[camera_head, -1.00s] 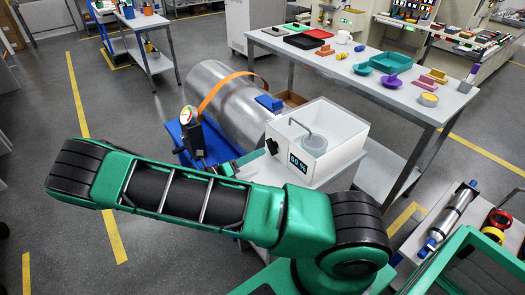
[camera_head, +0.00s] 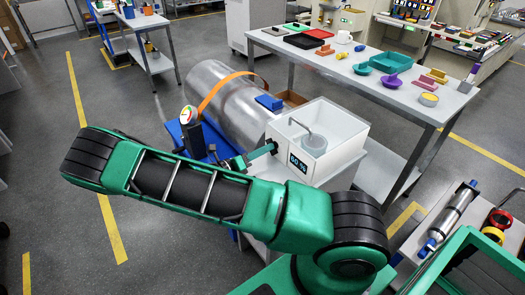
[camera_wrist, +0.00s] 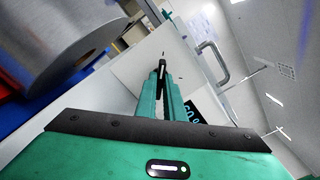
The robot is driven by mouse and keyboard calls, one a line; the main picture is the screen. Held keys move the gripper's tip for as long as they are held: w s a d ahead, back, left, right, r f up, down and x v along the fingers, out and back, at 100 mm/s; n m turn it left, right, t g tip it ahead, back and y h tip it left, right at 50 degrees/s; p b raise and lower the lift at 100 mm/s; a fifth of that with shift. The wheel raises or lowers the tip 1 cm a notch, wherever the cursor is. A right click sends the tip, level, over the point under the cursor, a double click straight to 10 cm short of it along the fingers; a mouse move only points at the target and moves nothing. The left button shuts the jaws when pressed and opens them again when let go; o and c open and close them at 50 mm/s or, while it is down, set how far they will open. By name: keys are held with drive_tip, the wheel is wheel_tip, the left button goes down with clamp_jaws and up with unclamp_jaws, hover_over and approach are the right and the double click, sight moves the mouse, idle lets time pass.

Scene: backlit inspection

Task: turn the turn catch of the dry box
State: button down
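The dry box (camera_head: 345,130) is a pale white box with a dark percent display (camera_head: 298,163) on its front face. In the wrist view its pale face (camera_wrist: 135,70) fills the middle, with part of the display (camera_wrist: 194,112) behind the right finger. My gripper (camera_head: 272,148) is at the left end of that face, where it covers the turn catch in the head view. In the wrist view my gripper's narrow fingers (camera_wrist: 162,70) point at the face, close together. A small dark piece, seemingly the turn catch (camera_wrist: 163,62), shows at their tips. Whether they grip it is unclear.
A grey bent handle (camera_wrist: 214,62) stands out to the right of the fingers. A large metal cylinder (camera_head: 225,98) with an orange strap lies behind and left of the box. A table (camera_head: 340,73) with trays and tools stands behind.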

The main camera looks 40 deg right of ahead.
drive_tip(key=shift+d, duration=0.1)
drive_tip(key=shift+m, duration=0.4)
drive_tip(key=m, duration=0.4)
drive_tip(key=shift+m, duration=0.3)
drive_tip(key=m, duration=0.3)
drive_tip(key=shift+m, duration=0.3)
drive_tip(key=m, duration=0.4)
drive_tip(key=shift+m, duration=0.3)
drive_tip(key=m, duration=0.4)
drive_tip(key=shift+m, duration=0.3)
